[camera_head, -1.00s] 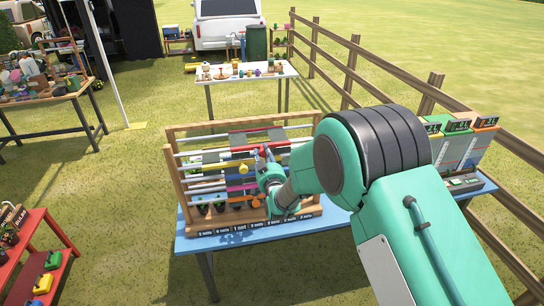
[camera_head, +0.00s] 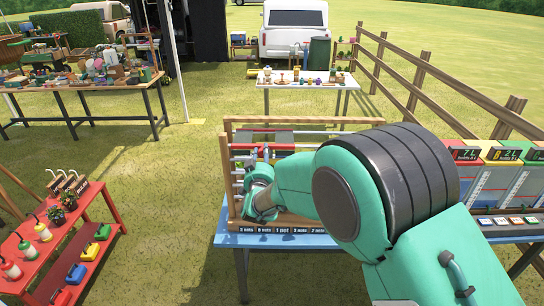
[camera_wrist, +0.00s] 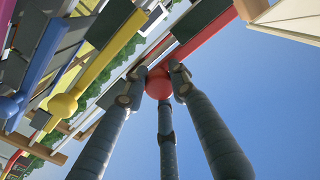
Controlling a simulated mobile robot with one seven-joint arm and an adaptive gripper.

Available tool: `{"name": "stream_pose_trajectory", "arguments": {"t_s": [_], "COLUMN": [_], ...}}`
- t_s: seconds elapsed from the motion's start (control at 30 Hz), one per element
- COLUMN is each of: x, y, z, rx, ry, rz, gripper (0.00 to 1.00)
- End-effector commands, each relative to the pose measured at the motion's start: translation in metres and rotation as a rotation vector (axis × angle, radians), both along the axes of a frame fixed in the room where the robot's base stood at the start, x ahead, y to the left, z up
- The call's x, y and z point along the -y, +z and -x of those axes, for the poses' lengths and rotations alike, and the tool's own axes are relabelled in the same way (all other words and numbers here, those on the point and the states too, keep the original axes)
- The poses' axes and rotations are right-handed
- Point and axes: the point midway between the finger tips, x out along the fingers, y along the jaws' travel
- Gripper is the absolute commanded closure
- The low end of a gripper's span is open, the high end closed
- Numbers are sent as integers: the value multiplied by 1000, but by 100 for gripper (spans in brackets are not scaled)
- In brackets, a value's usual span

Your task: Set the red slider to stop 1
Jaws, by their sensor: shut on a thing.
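The red slider's round knob (camera_wrist: 158,84) sits between my gripper's fingers (camera_wrist: 160,88) in the wrist view. The fingers are shut on it. Its red bar (camera_wrist: 205,35) runs up and right from the knob. In the head view my gripper (camera_head: 252,158) is near the left end of the wooden rack (camera_head: 300,121), and part of a red bar (camera_head: 285,153) shows to its right. My arm hides much of the rack. I cannot tell which stop the slider is at.
The wrist view shows a yellow knob (camera_wrist: 63,105) and a blue knob (camera_wrist: 9,105) on neighbouring sliders. The rack stands on a blue table (camera_head: 232,228) with a label strip (camera_head: 280,230) in front. A red stand (camera_head: 100,235) is at left, a wooden fence (camera_head: 425,72) at right.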

Motion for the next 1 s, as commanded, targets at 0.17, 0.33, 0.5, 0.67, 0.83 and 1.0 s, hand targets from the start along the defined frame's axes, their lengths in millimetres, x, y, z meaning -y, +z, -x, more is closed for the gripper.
{"name": "stream_pose_trajectory", "arguments": {"t_s": [0.17, 0.33, 0.5, 0.67, 0.83, 1.0], "x": [-5, -6, -6, -5, -4, -4], "y": [-1, 0, 0, 0, 0, 0], "z": [0, 0, 0, 0, 1, 7], "rx": [-1, -1, -1, 0, 0, -1], "ry": [4, 6, 6, 4, 3, 3], "rz": [2, 2, 2, 2, 1, 1], "gripper": [100, 100, 53, 53, 53, 53]}}
